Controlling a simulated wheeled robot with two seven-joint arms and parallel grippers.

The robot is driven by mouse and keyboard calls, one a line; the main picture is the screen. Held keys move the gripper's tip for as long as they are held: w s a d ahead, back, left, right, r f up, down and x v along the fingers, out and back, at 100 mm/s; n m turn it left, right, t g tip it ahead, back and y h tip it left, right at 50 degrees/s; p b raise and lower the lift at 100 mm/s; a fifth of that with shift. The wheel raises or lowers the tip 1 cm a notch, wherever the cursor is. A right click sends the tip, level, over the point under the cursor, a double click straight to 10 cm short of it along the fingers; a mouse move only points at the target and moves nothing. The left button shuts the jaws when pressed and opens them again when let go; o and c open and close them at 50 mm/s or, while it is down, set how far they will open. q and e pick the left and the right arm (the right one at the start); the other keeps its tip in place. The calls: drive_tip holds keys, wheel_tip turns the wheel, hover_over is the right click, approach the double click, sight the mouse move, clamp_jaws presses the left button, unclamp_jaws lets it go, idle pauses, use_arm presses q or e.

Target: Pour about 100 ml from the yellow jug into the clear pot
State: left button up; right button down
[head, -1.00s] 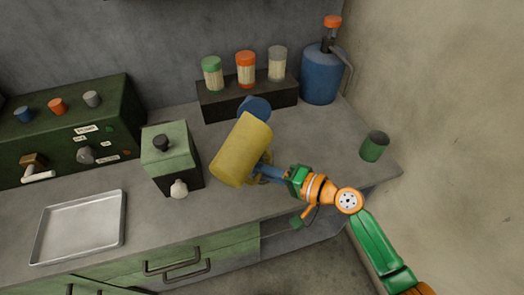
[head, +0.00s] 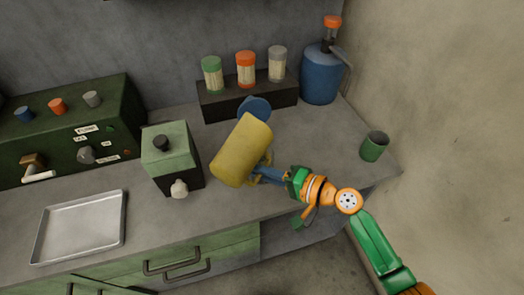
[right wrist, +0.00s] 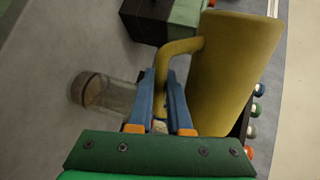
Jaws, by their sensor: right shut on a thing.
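The yellow jug (head: 242,150) is tilted above the counter, right of the green grinder-like box. My right gripper (head: 268,174) is shut on its handle, which also shows between the blue fingers in the right wrist view (right wrist: 163,70). The jug body (right wrist: 232,70) fills the right of that view; its mouth and any liquid are not visible. The clear pot (right wrist: 115,97) is left of my gripper in the right wrist view, apart from it, with a brownish end. I cannot make it out in the head view, where the jug may hide it. My left gripper is not in view.
The green box (head: 170,155) stands close left of the jug. A blue round thing (head: 254,108) is just behind it. A rack of jars (head: 247,98) and blue bottle (head: 320,78) stand at the back. A green cup (head: 374,146) is right; a metal tray (head: 80,228) is left.

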idle(0.5)
drive_tip(key=r+n, duration=0.1)
drive_tip(key=n+t, duration=0.1)
drive_tip(key=shift+w+d+r+n+b, duration=0.15)
drive_tip(key=shift+w+r+n+b, duration=0.2)
drive_tip(key=shift+w+n+b, duration=0.05)
idle(0.5)
drive_tip(key=shift+w+r+h, duration=0.1)
drive_tip(key=shift+h, duration=0.2)
drive_tip(key=shift+w+d+f+n+t+b, duration=0.2)
drive_tip(key=shift+f+n+t+b, duration=0.1)
drive_tip(key=shift+n+b, duration=0.2)
drive_tip(key=shift+w+r, duration=0.1)
drive_tip(key=shift+r, duration=0.1)
